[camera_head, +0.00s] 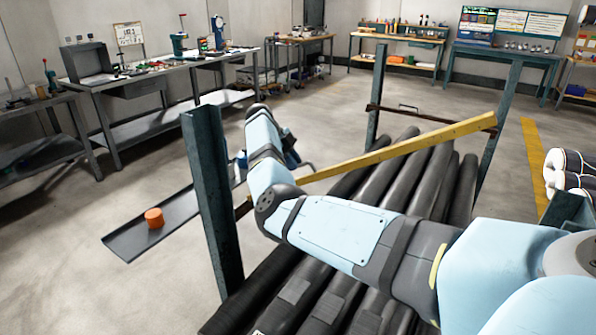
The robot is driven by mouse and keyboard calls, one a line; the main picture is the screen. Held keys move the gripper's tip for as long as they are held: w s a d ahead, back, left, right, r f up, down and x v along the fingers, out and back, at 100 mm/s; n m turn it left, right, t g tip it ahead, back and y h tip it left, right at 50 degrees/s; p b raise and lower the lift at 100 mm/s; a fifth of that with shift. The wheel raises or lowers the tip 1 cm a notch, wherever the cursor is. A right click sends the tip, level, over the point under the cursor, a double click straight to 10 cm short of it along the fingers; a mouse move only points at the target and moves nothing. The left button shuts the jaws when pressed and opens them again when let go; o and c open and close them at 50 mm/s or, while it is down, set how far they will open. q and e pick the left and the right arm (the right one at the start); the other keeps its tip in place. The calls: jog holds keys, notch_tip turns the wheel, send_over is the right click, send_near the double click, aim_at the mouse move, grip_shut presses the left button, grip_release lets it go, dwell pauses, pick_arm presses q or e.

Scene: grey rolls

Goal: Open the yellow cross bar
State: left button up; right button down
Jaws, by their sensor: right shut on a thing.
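The yellow cross bar (400,147) runs slantwise across the rack of dark rolls. Its right end (488,120) is at the right teal post (497,125). My left gripper is not in view.
Long black rolls (425,180) lie below the bar between the teal posts. A dark tray (125,245) with an orange cylinder (154,218) is on the left. White rolls (565,165) are at the right edge. Workbenches (160,75) line the walls; the floor between is free.

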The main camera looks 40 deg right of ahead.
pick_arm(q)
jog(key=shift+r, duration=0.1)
pick_arm(e)
jog(key=shift+w+r, duration=0.3)
jog(key=shift+r, duration=0.05)
